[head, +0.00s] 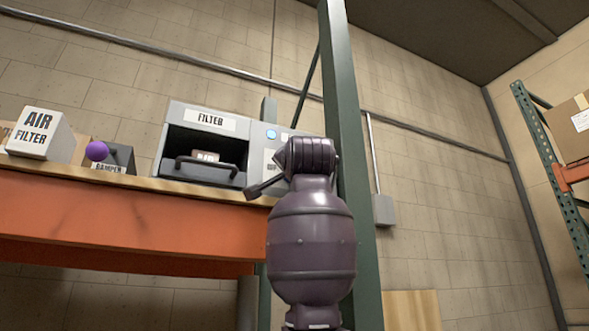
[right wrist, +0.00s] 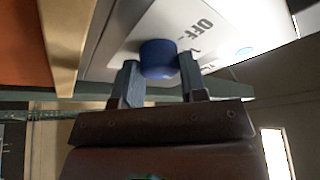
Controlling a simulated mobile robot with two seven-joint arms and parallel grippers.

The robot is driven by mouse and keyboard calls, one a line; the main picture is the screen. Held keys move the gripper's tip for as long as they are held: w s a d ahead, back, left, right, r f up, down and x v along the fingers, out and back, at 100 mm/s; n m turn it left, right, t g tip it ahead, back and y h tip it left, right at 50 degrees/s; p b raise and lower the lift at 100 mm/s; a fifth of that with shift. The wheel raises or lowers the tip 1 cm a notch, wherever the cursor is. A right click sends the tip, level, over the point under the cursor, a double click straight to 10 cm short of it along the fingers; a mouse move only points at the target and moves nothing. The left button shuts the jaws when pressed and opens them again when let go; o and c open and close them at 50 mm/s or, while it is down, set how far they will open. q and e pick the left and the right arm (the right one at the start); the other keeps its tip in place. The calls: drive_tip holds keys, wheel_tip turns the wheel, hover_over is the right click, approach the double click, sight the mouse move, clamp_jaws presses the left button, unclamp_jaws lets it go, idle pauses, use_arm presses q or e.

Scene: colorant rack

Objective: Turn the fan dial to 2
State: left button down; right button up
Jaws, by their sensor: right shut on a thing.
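The blue fan dial (right wrist: 158,52) sits on a white panel (right wrist: 125,38) with the word OFF beside it. My right gripper (right wrist: 158,72) is shut on the dial, one finger on each side. In the head view my right arm covers the dial and most of the control panel, and only a strip of the panel (head: 269,160) shows left of the wrist. The dial's pointer and its number marks cannot be made out. My left gripper is in neither view.
The grey filter unit (head: 208,120) with an open front and a dark handle stands on the orange-beamed shelf (head: 120,222). An air filter box (head: 40,135) and a purple damper knob (head: 97,151) are to its left. A green post (head: 349,150) rises close beside my right arm.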

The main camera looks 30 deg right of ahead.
drive_tip(key=shift+m+g+h, duration=0.3)
drive_tip(key=shift+m, duration=0.8)
drive_tip(key=o, duration=0.9)
drive_tip(key=b+v, duration=0.2)
drive_tip(key=v, duration=0.8)
drive_tip(key=shift+s+a, duration=0.25)
drive_tip(key=shift+s, duration=0.1)
drive_tip(key=shift+f, duration=0.1)
